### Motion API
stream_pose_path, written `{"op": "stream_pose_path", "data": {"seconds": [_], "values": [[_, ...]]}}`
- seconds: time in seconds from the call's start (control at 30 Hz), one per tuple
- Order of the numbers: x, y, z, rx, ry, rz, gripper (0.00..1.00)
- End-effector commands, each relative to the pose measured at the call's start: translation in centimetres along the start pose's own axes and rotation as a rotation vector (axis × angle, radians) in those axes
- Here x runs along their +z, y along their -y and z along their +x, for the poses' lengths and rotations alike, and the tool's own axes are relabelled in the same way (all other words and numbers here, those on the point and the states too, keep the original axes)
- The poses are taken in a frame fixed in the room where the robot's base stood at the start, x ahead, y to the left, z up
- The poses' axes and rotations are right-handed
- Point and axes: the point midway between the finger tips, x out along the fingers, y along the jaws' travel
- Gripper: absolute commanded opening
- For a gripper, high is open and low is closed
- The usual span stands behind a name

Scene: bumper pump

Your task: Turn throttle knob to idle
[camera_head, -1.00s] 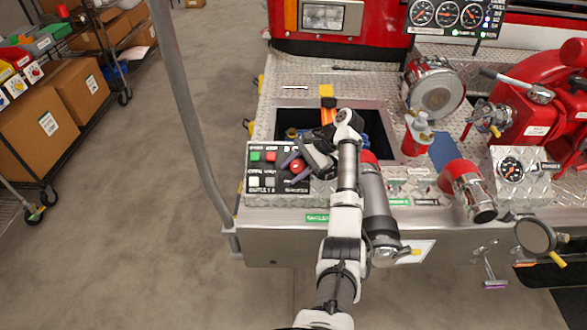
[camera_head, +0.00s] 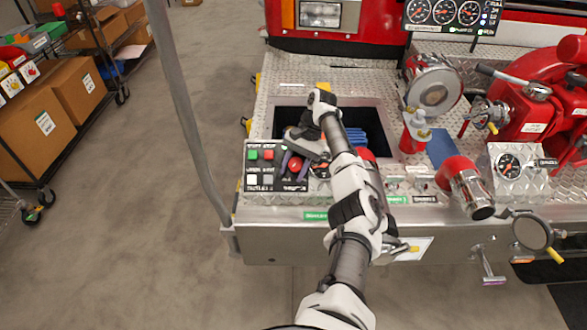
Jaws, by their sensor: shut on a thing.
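The control panel (camera_head: 251,184) is a dark plate with a green button, a red button, pale buttons and white lettering, at the front left of the diamond-plate deck. The red throttle knob (camera_head: 295,165) sits on the right part of this panel. My gripper (camera_head: 294,163) reaches down over the panel from the upper right. Its dark fingers are shut on the red knob, one on each side. The gripper body hides part of the panel's upper right. The knob's pointer and its setting cannot be read.
An open recess (camera_head: 291,113) with blue items inside lies behind the panel. A grey vertical pole (camera_head: 185,115) stands to the left. Red-capped fittings, a gauge box (camera_head: 509,165) and red pump parts (camera_head: 530,110) crowd the right side.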

Motion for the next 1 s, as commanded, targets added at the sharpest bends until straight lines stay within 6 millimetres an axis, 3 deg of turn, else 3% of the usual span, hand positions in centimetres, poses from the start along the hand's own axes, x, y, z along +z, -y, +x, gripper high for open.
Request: {"op": "stream_pose_path", "data": {"seconds": [0.37,0.4,0.53,1.0], "values": [[0.07,-0.15,0.36,0.01,0.01,0.0,0.16],[0.07,-0.15,0.37,0.01,0.01,0.0,0.43],[0.05,-0.11,0.29,0.008,0.007,-0.001,0.6],[0.15,0.47,-0.13,0.005,0.001,-0.002,0.61]]}}
